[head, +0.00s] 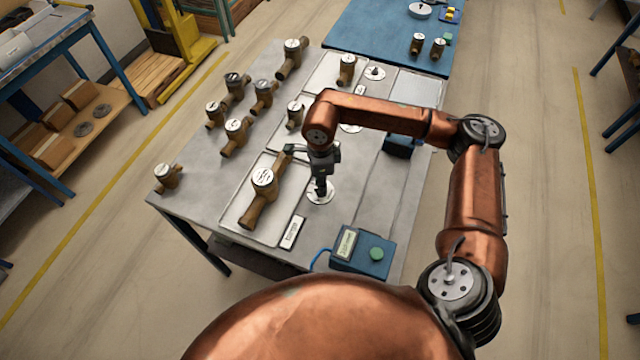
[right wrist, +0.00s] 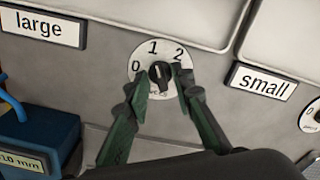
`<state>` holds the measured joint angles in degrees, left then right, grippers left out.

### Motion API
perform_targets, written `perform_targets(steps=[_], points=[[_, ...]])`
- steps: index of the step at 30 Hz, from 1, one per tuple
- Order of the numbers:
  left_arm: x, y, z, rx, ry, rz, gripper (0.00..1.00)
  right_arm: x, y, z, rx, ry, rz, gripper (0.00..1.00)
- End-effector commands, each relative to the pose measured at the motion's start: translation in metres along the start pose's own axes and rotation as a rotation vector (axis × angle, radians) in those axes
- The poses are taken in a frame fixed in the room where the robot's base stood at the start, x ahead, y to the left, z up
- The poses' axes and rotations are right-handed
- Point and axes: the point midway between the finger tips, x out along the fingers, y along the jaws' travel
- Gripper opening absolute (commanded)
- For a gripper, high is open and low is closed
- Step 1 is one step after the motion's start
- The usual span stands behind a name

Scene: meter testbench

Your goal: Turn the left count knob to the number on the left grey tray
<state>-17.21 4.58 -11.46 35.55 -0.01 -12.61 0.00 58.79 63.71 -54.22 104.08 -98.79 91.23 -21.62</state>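The count knob (right wrist: 160,75) is black, on a round white dial marked 0, 1 and 2; its light mark points up, near the 1. In the head view its dial (head: 320,192) lies beside the near grey tray (head: 241,218), which bears one brass meter (head: 264,181). My right gripper (head: 321,186) reaches down over the dial. In the right wrist view its green fingers (right wrist: 161,82) stand on both sides of the knob, with a slim gap appearing between them and it. My left gripper is out of view.
A "large" label (right wrist: 42,25) and a "small" label (right wrist: 263,81) flank the dial. A blue box with a green button (head: 362,251) stands at the front. Several brass meters (head: 236,134) stand left on the table. Another dial (head: 375,73) lies farther back.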

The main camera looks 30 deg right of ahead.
Motion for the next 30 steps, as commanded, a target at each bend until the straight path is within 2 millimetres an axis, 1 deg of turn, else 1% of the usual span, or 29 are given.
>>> perform_targets(steps=[8, 11, 13, 17, 24, 27, 30], points=[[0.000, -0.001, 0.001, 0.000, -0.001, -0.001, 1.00, 0.000, 0.000, 0.000, 0.001, 0.000, -0.001, 0.26], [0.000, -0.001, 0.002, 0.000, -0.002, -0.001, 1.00, -0.004, -0.001, 0.000, 0.001, -0.001, -0.002, 0.26], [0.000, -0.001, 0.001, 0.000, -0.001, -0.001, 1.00, -0.012, -0.001, 0.000, 0.001, -0.001, -0.002, 0.26], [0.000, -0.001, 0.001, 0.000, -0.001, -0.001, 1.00, -0.034, -0.001, 0.000, 0.001, -0.002, -0.004, 0.26], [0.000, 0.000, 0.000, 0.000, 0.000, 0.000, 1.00, -0.085, -0.001, 0.000, 0.000, -0.001, -0.004, 0.26], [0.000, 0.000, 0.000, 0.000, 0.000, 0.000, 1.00, -0.100, -0.001, 0.000, 0.001, 0.000, -0.002, 0.26], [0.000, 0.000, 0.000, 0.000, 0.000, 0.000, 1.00, -0.112, -0.001, 0.000, 0.001, -0.001, -0.002, 0.26]])
